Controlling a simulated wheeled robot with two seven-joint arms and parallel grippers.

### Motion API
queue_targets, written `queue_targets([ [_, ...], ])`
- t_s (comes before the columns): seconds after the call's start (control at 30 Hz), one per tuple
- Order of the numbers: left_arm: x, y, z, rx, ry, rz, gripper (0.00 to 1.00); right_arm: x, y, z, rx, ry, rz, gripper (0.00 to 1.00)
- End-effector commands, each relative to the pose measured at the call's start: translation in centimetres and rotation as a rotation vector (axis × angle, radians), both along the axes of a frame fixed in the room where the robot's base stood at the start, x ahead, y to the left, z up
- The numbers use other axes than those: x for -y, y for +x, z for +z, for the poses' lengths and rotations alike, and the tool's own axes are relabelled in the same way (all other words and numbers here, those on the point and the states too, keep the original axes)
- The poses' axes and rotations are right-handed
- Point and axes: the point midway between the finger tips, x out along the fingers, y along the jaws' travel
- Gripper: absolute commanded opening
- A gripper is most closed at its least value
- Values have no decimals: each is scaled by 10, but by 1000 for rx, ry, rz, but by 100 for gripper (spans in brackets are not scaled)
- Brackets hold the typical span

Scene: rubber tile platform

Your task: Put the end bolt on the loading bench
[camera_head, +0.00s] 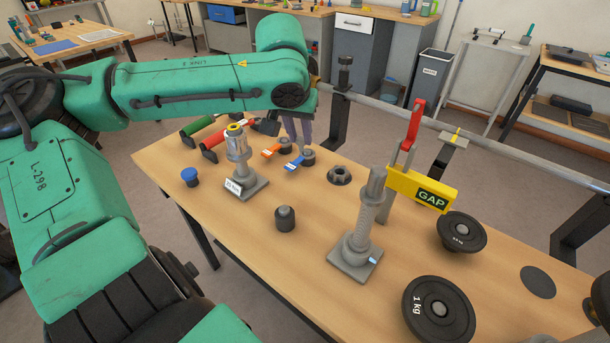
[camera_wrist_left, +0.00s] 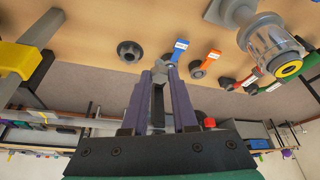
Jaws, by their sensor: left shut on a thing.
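My left gripper (camera_head: 292,130) reaches over the back edge of the wooden bench (camera_head: 240,250), its purple fingers partly hidden by my arm in the head view. In the left wrist view the gripper (camera_wrist_left: 160,78) is shut on a small grey piece with an angular head (camera_wrist_left: 161,72), seemingly the end bolt. Part of this piece is hidden between the fingers, and I cannot tell whether it touches the bench. The bench top also shows in the left wrist view (camera_wrist_left: 100,45). My right gripper is not in view.
A dark ring nut (camera_head: 339,176) and tagged pieces lie near my gripper.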

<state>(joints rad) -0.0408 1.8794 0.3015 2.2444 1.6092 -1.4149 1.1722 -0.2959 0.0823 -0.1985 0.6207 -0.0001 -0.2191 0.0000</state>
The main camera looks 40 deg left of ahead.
Motion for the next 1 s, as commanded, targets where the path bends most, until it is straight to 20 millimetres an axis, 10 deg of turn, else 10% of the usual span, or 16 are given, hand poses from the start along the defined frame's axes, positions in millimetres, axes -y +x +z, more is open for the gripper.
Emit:
queue_targets([
  [0.2, 0, 0, -76, -2, -3, -1, 0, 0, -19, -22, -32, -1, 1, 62],
  [0.53, -1, 0, -135, -2, 0, 0, 0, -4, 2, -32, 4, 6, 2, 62],
  [1.0, -1, 1, -146, 1, 1, 0, 0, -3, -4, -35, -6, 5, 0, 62],
])
